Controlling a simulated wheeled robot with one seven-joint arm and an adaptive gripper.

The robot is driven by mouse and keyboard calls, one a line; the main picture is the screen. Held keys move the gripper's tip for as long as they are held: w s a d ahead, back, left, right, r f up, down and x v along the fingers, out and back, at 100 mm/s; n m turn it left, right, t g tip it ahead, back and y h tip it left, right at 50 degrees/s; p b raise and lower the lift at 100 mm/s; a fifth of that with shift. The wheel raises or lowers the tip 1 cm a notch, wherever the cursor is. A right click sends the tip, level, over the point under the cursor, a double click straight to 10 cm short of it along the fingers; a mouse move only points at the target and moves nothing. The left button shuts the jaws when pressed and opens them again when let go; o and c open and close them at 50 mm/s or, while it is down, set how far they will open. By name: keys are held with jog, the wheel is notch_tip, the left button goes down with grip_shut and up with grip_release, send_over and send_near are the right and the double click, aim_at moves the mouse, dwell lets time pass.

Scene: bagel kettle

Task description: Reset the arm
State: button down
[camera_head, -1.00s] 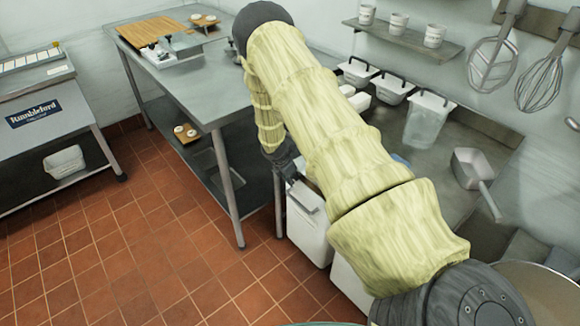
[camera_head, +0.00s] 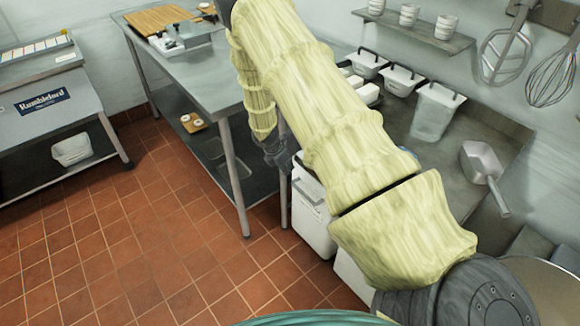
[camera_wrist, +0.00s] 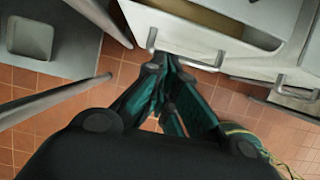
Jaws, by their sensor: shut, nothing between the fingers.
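My arm wears a pale yellow sleeve and crosses the head view from the lower right to the top, where it bends and hangs down again. My gripper (camera_head: 277,157) is a small dark shape at the lower end of the hanging part, seen in front of a white bin and beside the steel table's leg. In the wrist view my gripper (camera_wrist: 163,63) shows black and teal fingers drawn together, with nothing held.
The steel table (camera_head: 205,75) with a lower shelf stands left of my gripper. A white bin (camera_head: 312,215) stands below and right of it. A steel counter (camera_head: 400,120) with tubs and a scoop (camera_head: 481,163) lies to the right. The tiled floor (camera_head: 130,240) at left is clear.

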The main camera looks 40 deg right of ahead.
jog(key=shift+v, duration=2.65)
jog(key=s+a+f+m+y, duration=0.1)
jog(key=s+a+f+m, duration=0.3)
jog(key=s+a, duration=0.3)
jog(key=s+a+f+m+y, duration=0.2)
jog(key=s+a+f+m, duration=0.2)
jog(key=s, duration=0.8)
jog(key=s+a+f+m+y, duration=0.2)
jog(key=s+a+f+m, duration=0.2)
jog(key=s+a+f, duration=0.3)
jog(key=s+a, duration=0.3)
jog(key=a, duration=0.2)
jog(key=shift+m, duration=0.4)
jog(key=c, duration=2.2)
grip_release()
jog(key=s+a+m, duration=0.1)
jog(key=s, duration=0.2)
jog(key=s+a+m, duration=0.1)
jog(key=s+m, duration=0.1)
jog(key=s, duration=0.2)
jog(key=s+a+r+m, duration=0.1)
jog(key=s+m, duration=0.1)
jog(key=s, duration=0.1)
jog(key=shift+s+a, duration=0.15)
jog(key=shift+s, duration=0.1)
jog(key=o, duration=0.4)
jog(key=shift+s+r+m+h, duration=0.2)
jog(key=shift+s+m+h, duration=0.1)
jog(key=shift+s+m, duration=0.1)
jog(key=shift+a, duration=0.1)
